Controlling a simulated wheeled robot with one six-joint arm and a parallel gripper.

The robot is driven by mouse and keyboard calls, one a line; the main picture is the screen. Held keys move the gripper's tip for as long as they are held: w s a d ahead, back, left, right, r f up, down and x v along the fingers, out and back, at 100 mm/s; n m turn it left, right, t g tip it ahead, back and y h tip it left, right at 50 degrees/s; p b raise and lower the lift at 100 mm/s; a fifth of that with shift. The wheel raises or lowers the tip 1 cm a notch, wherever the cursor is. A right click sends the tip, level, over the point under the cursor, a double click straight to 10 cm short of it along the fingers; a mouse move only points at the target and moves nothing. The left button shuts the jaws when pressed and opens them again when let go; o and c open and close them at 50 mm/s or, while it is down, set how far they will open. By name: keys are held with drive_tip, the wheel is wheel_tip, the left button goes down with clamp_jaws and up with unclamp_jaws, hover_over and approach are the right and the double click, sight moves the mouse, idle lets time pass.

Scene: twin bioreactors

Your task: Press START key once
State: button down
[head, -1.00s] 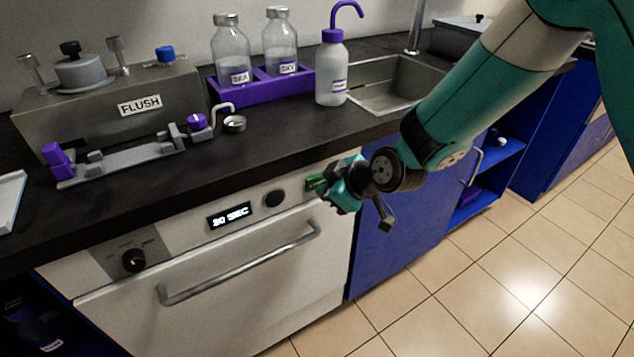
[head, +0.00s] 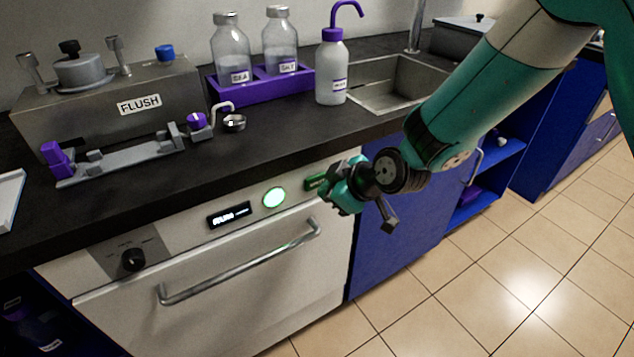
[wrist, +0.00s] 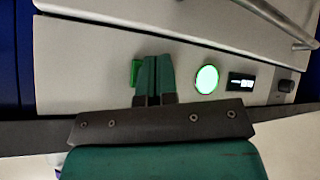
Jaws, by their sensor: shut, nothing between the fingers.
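The green key (head: 316,181), likely the START key, sits at the right end of the white appliance's front panel; its label is not readable. My gripper (head: 328,189) is shut and empty, close in front of this key. In the wrist view my shut fingers (wrist: 154,62) partly cover the green key (wrist: 135,73), which shows at their left. Whether the fingertips touch it I cannot tell. The round lamp (head: 274,198) beside it glows green, also in the wrist view (wrist: 207,79). The display (head: 230,215) is lit; its text seems to begin with "RUN".
The appliance has a dial (head: 133,260) and a door handle (head: 240,262) below the panel. The black worktop (head: 270,135) overhangs above, with bottles in a purple rack (head: 228,93). Open floor lies at the lower right.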

drive_tip(key=shift+s+d, duration=0.15)
drive_tip(key=shift+s, duration=0.05)
drive_tip(key=s+d, duration=0.1)
drive_tip(key=s, duration=0.1)
drive_tip(key=s+d+b, duration=0.1)
drive_tip(key=s, duration=0.1)
drive_tip(key=shift+d, duration=0.4)
idle(0.8)
drive_tip(key=s+d+r+m+g+h, duration=0.1)
drive_tip(key=s+d+r+m+g, duration=0.1)
drive_tip(key=s+d+r, duration=0.4)
drive_tip(key=s+d+r+m+g+h, duration=0.1)
drive_tip(key=s+d+r+m+g, duration=0.2)
drive_tip(key=s, duration=0.5)
drive_tip(key=s+d+r+m+g+h, duration=0.1)
drive_tip(key=s+d+r+m, duration=0.15)
drive_tip(key=s+r, duration=0.45)
wheel_tip(320, 180, up, 18)
drive_tip(key=p, duration=1.8)
